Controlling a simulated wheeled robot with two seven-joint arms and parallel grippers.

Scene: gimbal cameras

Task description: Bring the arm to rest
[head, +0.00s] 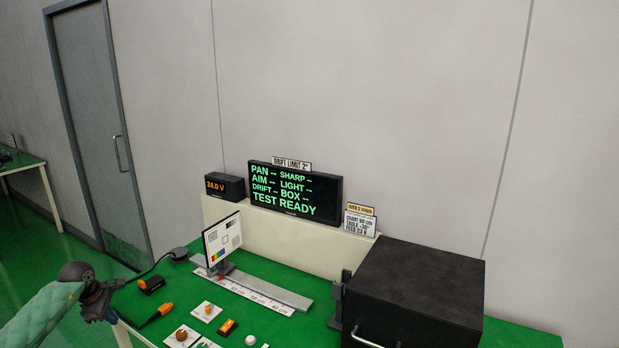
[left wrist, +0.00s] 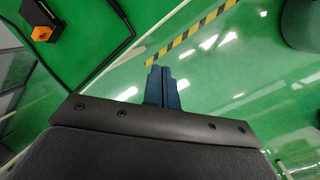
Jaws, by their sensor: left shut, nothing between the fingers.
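My left arm (head: 45,318), in a green padded sleeve, comes in at the lower left of the head view. My left gripper (head: 112,316) hangs at the near left edge of the green bench, pointing down. In the left wrist view its two dark fingers (left wrist: 158,86) are together with nothing between them, over the green floor. My right gripper is in neither view.
The green bench (head: 262,290) carries a test chart (head: 222,240) on a ruled rail, a black box (head: 415,290), orange-and-black connectors (head: 160,314) and small switch plates (head: 207,311). A display (head: 295,190) reading "TEST READY" stands behind. Striped tape (left wrist: 190,32) marks the floor.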

